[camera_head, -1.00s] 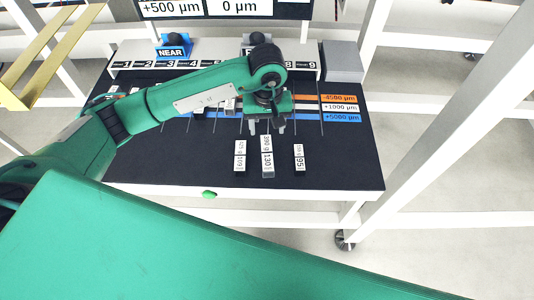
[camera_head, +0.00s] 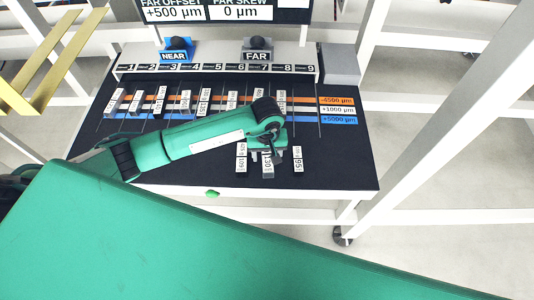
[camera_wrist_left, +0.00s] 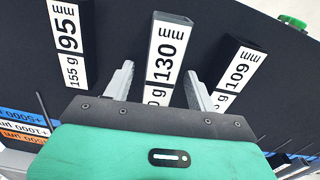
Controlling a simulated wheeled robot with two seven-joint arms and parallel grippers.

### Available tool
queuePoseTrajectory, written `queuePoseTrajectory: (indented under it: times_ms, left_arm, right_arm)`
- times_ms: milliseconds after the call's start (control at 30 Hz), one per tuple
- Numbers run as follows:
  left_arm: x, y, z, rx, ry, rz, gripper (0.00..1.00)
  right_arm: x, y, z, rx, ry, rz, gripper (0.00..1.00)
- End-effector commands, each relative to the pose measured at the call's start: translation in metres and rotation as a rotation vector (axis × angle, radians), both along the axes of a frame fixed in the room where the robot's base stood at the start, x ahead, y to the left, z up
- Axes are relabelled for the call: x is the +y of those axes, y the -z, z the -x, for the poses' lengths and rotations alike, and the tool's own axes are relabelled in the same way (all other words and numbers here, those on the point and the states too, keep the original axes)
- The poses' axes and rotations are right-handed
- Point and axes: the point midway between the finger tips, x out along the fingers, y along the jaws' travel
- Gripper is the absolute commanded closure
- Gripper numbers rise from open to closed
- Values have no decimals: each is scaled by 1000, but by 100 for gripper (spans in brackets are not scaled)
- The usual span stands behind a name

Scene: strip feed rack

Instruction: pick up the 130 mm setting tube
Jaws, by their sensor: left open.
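The 130 mm setting tube (camera_wrist_left: 167,55) is a grey block with a white label reading 130 mm. In the wrist view it lies between the two fingers of my left gripper (camera_wrist_left: 158,85), which are open with a gap on each side of it. In the head view the same tube (camera_head: 268,170) lies on the dark table front, partly hidden under my left gripper (camera_head: 267,155). The 109 mm tube (camera_wrist_left: 236,70) and the 95 mm tube (camera_wrist_left: 70,40) lie on either side of it. My right gripper is not in view.
The dark table (camera_head: 330,170) has a white front edge. A numbered rack (camera_head: 215,70) with NEAR (camera_head: 174,55) and FAR (camera_head: 257,55) blocks stands at the back. Several labelled tubes lie in its lanes. A green knob (camera_head: 212,193) sits at the front edge.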

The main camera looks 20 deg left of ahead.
Motion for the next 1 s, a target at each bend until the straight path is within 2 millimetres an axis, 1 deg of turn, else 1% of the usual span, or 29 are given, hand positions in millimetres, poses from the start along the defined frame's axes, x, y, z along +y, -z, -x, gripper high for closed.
queuePoseTrajectory:
  times_ms: [233, 367, 400, 467, 500, 533, 833, 933, 1000]
  left_arm:
    - [0, 2, -1, -1, -1, 1, 43]
    - [0, 2, 0, -1, -1, 1, 68]
    - [0, 2, 0, -1, -1, 1, 76]
    - [0, 2, 0, -1, -1, 1, 88]
    - [0, 2, 0, -1, -1, 1, 96]
    - [0, 2, 0, -1, -1, 1, 100]
    - [0, -1, -1, -3, 0, 1, 100]
    - [0, -6, -1, -3, 0, 2, 100]
    - [0, -13, -2, -5, 0, 2, 100]
  right_arm:
    - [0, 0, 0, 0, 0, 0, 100]
    - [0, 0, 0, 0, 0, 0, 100]
    - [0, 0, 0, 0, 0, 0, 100]
    - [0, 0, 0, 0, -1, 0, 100]
    - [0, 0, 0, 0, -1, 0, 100]
    - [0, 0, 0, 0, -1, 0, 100]
    - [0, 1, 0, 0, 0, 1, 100]
    - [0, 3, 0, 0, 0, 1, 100]
    - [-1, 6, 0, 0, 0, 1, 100]
